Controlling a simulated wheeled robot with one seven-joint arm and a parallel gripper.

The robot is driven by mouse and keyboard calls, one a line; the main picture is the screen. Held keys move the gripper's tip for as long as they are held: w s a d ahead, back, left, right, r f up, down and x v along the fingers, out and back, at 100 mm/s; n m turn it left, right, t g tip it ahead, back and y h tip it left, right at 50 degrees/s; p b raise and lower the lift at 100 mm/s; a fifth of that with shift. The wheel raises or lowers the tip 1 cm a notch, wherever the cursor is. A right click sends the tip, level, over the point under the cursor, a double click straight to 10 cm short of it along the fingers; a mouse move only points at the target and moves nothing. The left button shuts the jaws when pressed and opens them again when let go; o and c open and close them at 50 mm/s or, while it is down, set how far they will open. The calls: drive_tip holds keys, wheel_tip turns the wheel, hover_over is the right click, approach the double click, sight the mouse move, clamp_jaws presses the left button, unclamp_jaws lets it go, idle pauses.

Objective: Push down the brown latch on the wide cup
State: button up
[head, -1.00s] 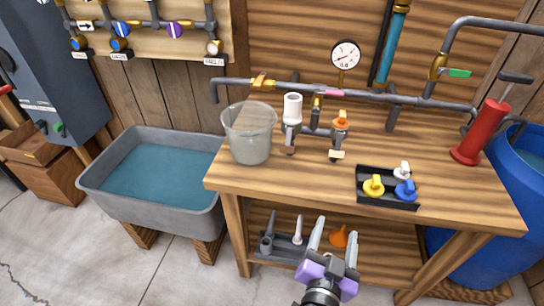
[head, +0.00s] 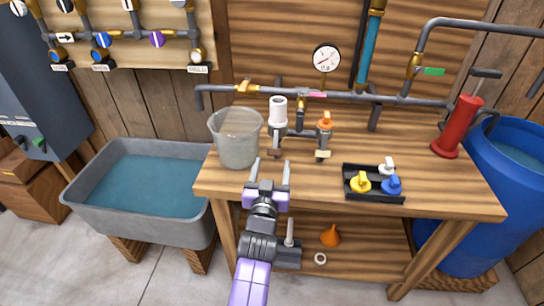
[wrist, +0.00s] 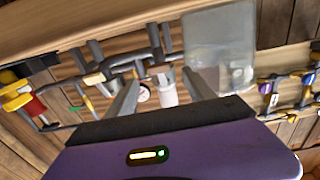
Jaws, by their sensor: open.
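The wide cup (head: 278,108) is a white upright cup on the grey pipe fitting at the bench's middle. A small brown latch (head: 275,152) sits low at the front of that fitting. In the wrist view, tilted and roughly upside down, the white cup (wrist: 167,92) shows between the fingers. My gripper (head: 270,170) is open and empty, in front of the bench edge and on the near side of the latch. No contact with the latch shows. Beside it, the narrower fitting carries an orange knob (head: 325,123) and a beige latch (head: 322,155).
A translucent bucket (head: 237,140) stands just left of the cup. A black tray (head: 372,196) with yellow, blue and white knobs lies to the right. A pipe (head: 345,97) runs behind. A red pump (head: 459,128) stands far right, and a water-filled grey trough (head: 85,190) is at left.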

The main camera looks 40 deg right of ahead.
sight(275, 152)
drive_tip(key=shift+x, duration=2.3)
clamp_jaws()
drive_tip(key=b, duration=0.1)
drive_tip(key=f+b, duration=0.1)
drive_tip(key=b, duration=0.1)
drive_tip(key=shift+w+d+f+t+h+b, duration=0.1)
drive_tip(key=shift+d+f+t+h+b, duration=0.05)
drive_tip(key=shift+d+t+h+b, duration=0.2)
drive_tip(key=shift+w+t+h+b, duration=0.15)
drive_tip(key=shift+t+h+b, duration=0.25)
drive_tip(key=shift+b, duration=0.65)
drive_tip(key=shift+r, duration=0.2)
unclamp_jaws()
